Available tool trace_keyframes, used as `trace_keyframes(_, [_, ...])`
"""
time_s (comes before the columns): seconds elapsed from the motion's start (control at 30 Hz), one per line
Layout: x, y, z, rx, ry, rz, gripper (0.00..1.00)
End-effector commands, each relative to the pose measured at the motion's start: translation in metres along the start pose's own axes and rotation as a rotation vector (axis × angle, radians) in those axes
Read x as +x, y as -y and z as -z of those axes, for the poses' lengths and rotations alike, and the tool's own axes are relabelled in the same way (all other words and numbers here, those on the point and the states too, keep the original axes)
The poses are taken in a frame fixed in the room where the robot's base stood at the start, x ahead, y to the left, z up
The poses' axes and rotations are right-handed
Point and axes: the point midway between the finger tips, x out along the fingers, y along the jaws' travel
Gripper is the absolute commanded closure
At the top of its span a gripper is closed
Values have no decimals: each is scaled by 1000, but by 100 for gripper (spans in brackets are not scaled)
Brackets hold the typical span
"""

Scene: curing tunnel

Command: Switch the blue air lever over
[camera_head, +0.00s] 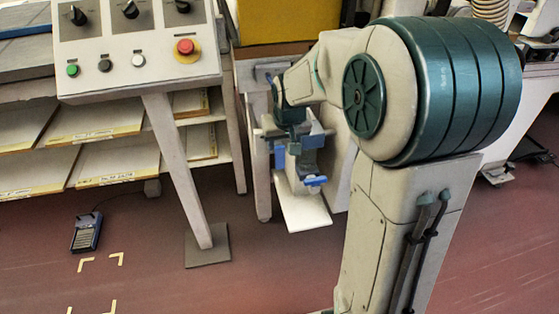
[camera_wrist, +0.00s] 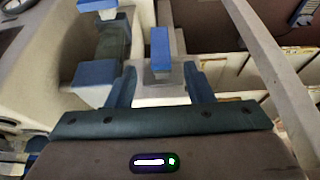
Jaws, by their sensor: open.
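The blue air lever (camera_wrist: 160,50) shows in the wrist view as an upright blue bar on a pale mount. It stands just ahead of my gripper (camera_wrist: 160,70), roughly centred between the two fingers. The fingers are apart, one on each side of the line to the lever, and nothing is held. I cannot tell whether a finger touches it. In the head view my gripper (camera_head: 297,145) is low beside the pale cabinet, among several small blue parts. There I cannot tell the lever surely from the finger parts.
Blue blocks (camera_wrist: 96,74) and a dark green part stand close left of my gripper in the wrist view. A pale slanted post (camera_wrist: 262,60) is at right. The control panel (camera_head: 135,50) and its leg (camera_head: 180,165) stand left; open floor lies in front.

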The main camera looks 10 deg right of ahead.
Motion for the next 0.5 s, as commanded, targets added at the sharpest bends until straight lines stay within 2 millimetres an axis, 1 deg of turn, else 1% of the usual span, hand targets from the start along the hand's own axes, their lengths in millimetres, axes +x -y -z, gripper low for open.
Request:
trace_keyframes(0.03, [15, 0, -2, 0, 4, 1, 53])
trace_keyframes(0.2, [53, 1, -2, -1, 4, 1, 53])
trace_keyframes(0.3, [72, 1, -2, 0, 4, 1, 53])
trace_keyframes(0.4, [86, 1, -2, 1, 3, 1, 53])
trace_keyframes(0.5, [96, 0, -1, 0, 2, 1, 53])
